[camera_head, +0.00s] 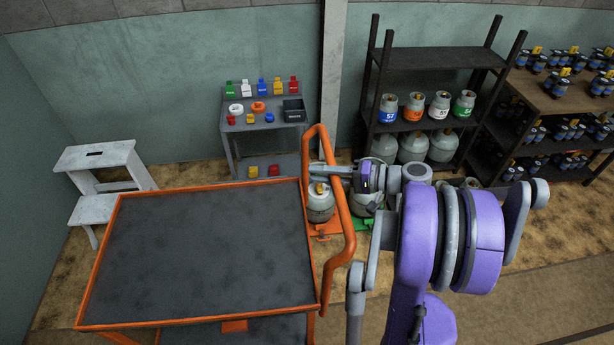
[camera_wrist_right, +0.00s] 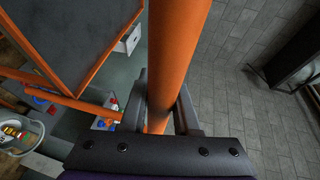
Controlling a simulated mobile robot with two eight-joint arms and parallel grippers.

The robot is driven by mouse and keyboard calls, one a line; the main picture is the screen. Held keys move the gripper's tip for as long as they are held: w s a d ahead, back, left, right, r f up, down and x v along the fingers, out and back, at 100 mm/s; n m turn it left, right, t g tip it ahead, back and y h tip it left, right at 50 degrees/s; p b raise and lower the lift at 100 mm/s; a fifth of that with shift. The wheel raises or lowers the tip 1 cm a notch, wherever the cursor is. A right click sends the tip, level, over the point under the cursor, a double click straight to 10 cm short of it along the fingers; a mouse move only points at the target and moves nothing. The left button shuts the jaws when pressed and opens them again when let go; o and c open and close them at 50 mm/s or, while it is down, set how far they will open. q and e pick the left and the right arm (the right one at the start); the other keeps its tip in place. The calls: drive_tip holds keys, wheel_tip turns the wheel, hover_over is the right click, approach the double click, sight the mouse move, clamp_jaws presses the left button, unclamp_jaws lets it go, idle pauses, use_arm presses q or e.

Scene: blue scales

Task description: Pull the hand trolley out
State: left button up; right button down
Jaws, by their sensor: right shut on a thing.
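The hand trolley (camera_head: 200,250) stands at the front left in the head view, with a bare dark top, an orange frame and a lower shelf partly hidden below. Its orange tubular handle (camera_head: 348,232) rises at the trolley's right end. My right gripper (camera_head: 332,170) is at the upper part of this handle. In the wrist view the handle (camera_wrist_right: 180,45) runs between the two dark fingers of my right gripper (camera_wrist_right: 160,105), which are shut on it. My left gripper is out of view.
A white step stool (camera_head: 95,160) stands left behind the trolley. A grey table (camera_head: 265,137) with small coloured items is behind it. A dark rack (camera_head: 430,58) holds gas cylinders. A grey cylinder (camera_head: 320,203) stands close behind the handle. Floor at the lower right looks free.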

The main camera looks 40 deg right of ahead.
drive_tip(key=shift+s+d, duration=0.15)
drive_tip(key=shift+d, duration=0.05)
drive_tip(key=c, duration=0.7)
unclamp_jaws()
drive_tip(key=shift+o, duration=0.2)
drive_tip(key=v, duration=1.1)
drive_tip(key=shift+b, duration=0.35)
drive_tip(key=shift+r, duration=0.1)
